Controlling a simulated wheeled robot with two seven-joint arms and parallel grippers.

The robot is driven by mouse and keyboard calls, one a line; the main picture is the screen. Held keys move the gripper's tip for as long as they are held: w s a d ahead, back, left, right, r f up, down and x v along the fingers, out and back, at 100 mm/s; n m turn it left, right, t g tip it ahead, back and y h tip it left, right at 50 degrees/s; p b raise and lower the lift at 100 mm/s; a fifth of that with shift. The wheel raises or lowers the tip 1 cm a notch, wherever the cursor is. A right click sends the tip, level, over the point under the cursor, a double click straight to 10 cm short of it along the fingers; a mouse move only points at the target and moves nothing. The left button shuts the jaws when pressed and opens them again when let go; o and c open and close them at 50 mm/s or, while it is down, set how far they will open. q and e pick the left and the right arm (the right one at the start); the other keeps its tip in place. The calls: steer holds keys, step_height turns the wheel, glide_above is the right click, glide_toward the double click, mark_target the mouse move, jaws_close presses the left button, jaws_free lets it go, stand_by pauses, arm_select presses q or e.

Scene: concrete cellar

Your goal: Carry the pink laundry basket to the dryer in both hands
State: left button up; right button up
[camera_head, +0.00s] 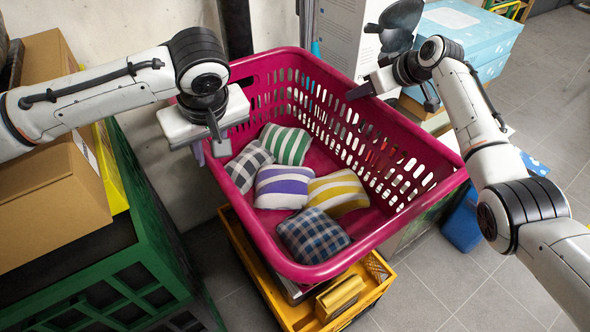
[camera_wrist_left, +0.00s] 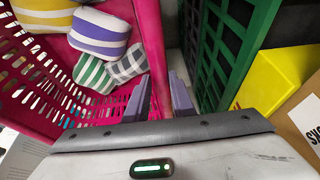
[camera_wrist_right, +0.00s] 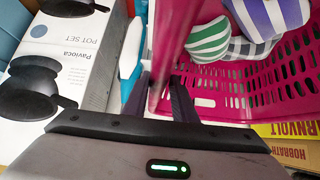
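The pink laundry basket (camera_head: 262,238) sits above a yellow crate in the middle of the head view, with several striped and checked cushions inside, such as a yellow striped one (camera_head: 338,193). My left gripper (camera_head: 209,149) is at the basket's left rim, open, with one finger on each side of it; the rim also shows in the left wrist view (camera_wrist_left: 149,35). My right gripper (camera_head: 395,95) is at the far right rim, open, its fingers apart on either side; the rim shows in the right wrist view (camera_wrist_right: 162,50). Finger contact is unclear. No dryer is identifiable.
The yellow crate (camera_head: 372,290) is under the basket. A green crate (camera_head: 140,262) and a cardboard box (camera_head: 50,195) stand close on the left. A white pot-set box (camera_wrist_right: 62,60) and a light blue box (camera_head: 465,35) are behind. Tiled floor (camera_head: 480,290) is open at right.

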arm_select(q)
jaws_close()
arm_select(e)
jaws_close()
stand_by(0.8)
